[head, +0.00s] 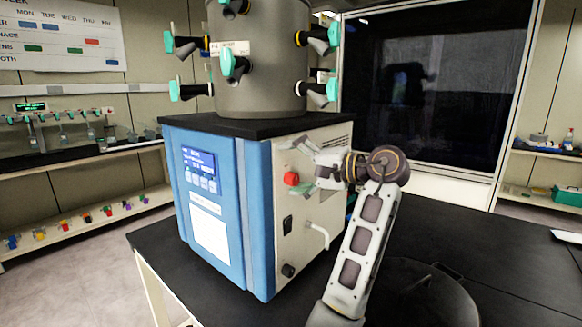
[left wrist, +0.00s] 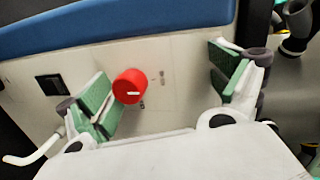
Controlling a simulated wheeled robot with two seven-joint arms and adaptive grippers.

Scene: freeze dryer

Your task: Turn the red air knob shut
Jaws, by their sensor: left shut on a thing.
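The red air knob (head: 291,178) is on the pale side panel of the blue freeze dryer (head: 255,215), below its black top. In the left wrist view the knob (left wrist: 130,86) is round with a short white mark on its face. My right gripper is not in view.
A grey drum with teal-handled valves (head: 260,65) stands on the dryer. A white bent spout (head: 318,233) and a black switch (head: 287,225) are lower on the panel. The black bench top (head: 450,230) is mostly clear at right.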

